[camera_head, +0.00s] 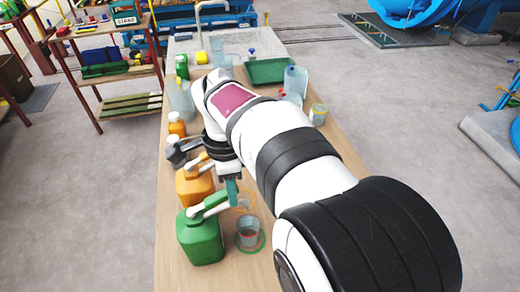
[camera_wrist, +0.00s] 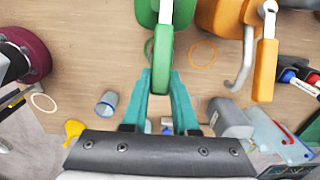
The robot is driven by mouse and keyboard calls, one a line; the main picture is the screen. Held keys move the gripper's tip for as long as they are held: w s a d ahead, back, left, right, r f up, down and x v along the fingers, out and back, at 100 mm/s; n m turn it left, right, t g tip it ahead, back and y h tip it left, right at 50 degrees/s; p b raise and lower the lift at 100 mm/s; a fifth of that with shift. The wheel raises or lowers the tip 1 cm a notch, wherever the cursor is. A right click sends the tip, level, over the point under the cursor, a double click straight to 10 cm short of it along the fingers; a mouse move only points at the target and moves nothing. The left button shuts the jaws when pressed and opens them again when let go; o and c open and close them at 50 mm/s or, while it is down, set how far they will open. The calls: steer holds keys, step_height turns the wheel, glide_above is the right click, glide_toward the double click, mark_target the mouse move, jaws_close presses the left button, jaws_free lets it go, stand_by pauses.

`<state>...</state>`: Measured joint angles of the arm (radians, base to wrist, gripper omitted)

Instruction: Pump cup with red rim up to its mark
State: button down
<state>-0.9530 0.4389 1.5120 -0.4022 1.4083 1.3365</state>
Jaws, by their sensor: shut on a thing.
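My gripper (camera_head: 232,192) has teal fingers. In the wrist view, its fingertips (camera_wrist: 161,78) close on the green pump lever (camera_wrist: 162,52). This lever belongs to the pump on the green jug (camera_head: 201,238), nearest on the table's left side. A clear cup (camera_head: 248,232) stands upright on a green ring just right of that jug. A dark reddish tint shows in the cup, but I cannot tell its rim colour, its mark or its liquid level. The white spout (camera_head: 205,210) reaches from the jug toward the cup.
An orange jug (camera_head: 192,190) with its own pump stands just behind, beside an empty orange ring (camera_wrist: 203,53). A green tray (camera_head: 270,70) and several containers stand at the back. My arm hides the table's middle.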

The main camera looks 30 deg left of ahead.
stand_by(0.9)
steer(key=shift+w+d+f+g+y, duration=0.2)
steer(key=shift+d+f+g+y, duration=0.05)
steer(key=shift+f+g+y, duration=0.3)
steer(key=c, duration=0.7)
jaws_free()
steer(key=shift+r, duration=0.1)
steer(key=r, duration=0.5)
steer(key=w+d+r, duration=0.1)
steer(key=r, duration=0.9)
steer(key=shift+w+d+r, duration=0.15)
steer(key=shift+w+r, duration=0.05)
steer(key=shift+r, duration=0.05)
steer(key=shift+c, duration=0.2)
